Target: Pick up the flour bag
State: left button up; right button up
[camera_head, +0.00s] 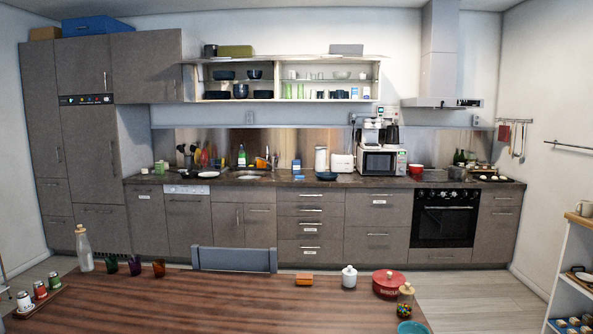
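No flour bag can be made out with certainty. A small blue and white package (296,166) stands on the counter right of the sink, but its label is too small to read. Small white items (355,92) stand at the right end of the open wall cabinet (282,76), also too small to identify. Neither of my grippers is in view.
A wooden dining table (230,300) lies in front, with a red tin (388,284), a white jar (349,276) and a glass bottle (83,248). A chair (235,259) stands behind it. The long counter (262,180) holds a microwave (378,161). A shelf unit (572,255) stands right.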

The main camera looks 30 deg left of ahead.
aim_at(295, 164)
jog(key=i+l+z, duration=0.45)
jog(key=l, duration=0.25)
jog(key=i+l+z, duration=0.95)
jog(key=i+u, duration=0.7)
jog(key=i+l+u, duration=0.15)
jog(key=i+u, duration=0.2)
jog(key=i+j+u, duration=0.25)
jog(key=i+u, duration=0.55)
jog(key=i, duration=0.25)
jog(key=i+u, duration=0.4)
jog(key=i, duration=0.15)
jog(key=i+l+u, duration=0.1)
jog(key=i, duration=1.65)
jog(key=i+j+u, duration=0.1)
jog(key=i+u, duration=0.3)
jog(key=i, duration=0.2)
jog(key=i+u, duration=0.35)
jog(key=i, duration=0.3)
jog(key=i+l+u, duration=0.4)
jog(key=i, duration=0.2)
jog(key=j, duration=0.1)
